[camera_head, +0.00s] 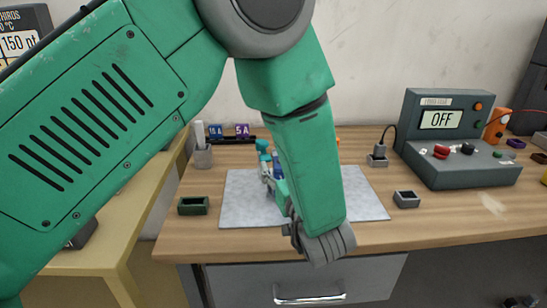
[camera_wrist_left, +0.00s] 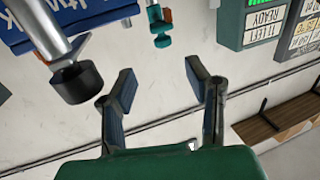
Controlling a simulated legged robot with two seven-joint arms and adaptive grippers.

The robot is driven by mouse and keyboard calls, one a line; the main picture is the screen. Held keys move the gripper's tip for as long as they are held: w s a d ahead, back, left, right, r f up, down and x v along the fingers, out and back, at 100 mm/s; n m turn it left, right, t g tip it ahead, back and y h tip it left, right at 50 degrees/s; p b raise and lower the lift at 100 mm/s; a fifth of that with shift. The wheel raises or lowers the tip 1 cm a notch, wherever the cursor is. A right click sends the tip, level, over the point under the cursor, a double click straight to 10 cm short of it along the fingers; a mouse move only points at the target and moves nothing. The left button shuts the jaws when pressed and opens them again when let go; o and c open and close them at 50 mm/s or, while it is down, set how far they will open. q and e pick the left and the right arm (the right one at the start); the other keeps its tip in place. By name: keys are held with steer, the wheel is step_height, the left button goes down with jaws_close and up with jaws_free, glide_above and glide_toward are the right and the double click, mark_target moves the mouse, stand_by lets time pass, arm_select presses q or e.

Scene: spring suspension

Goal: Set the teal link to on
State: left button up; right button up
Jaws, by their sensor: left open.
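A small teal part (camera_head: 263,146), which looks like the teal link, stands above the grey mat (camera_head: 240,205) in the head view, partly hidden by my left arm. A teal piece (camera_wrist_left: 162,30) beside an orange-brown block shows at the top of the left wrist view, beyond the fingers. Its on or off setting cannot be read. In the head view my forearm largely hides the gripper. My right gripper is not in view.
A grey rod with a black end (camera_wrist_left: 76,83) is close to the left finger. A grey instrument (camera_head: 462,165) reading OFF stands at the right.

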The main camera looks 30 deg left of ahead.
arm_select(q)
steer(key=shift+s+d, duration=0.35)
steer(key=shift+w+a+r, duration=0.1)
steer(key=shift+a, duration=0.15)
steer(key=c, duration=1)
steer(key=a+r+t+p, duration=0.1)
steer(key=a, duration=0.1)
steer(key=a+r+n+h, duration=0.1)
steer(key=w+a+r+t+h+p, duration=0.1)
steer(key=a, duration=0.1)
steer(key=shift+a+t+p, duration=0.3)
steer(key=shift+a, duration=0.05)
jaws_close()
steer(key=s+a+n+t+h+p, duration=0.1)
steer(key=s+a+n+h+p, duration=0.4)
steer(key=s+a+n+h, duration=0.35)
steer(key=m+h+b, duration=0.1)
steer(key=m+b, duration=0.1)
steer(key=b, duration=0.4)
glide_toward(263, 149)
steer(key=w+a, duration=0.4)
steer(key=a, duration=0.1)
steer(key=shift+n, duration=0.35)
steer(key=shift+w+d+r, duration=0.1)
steer(key=shift+w+d, duration=0.5)
steer(key=shift+w, duration=0.2)
steer(key=shift+w+d, duration=0.65)
steer(key=shift+w, duration=0.15)
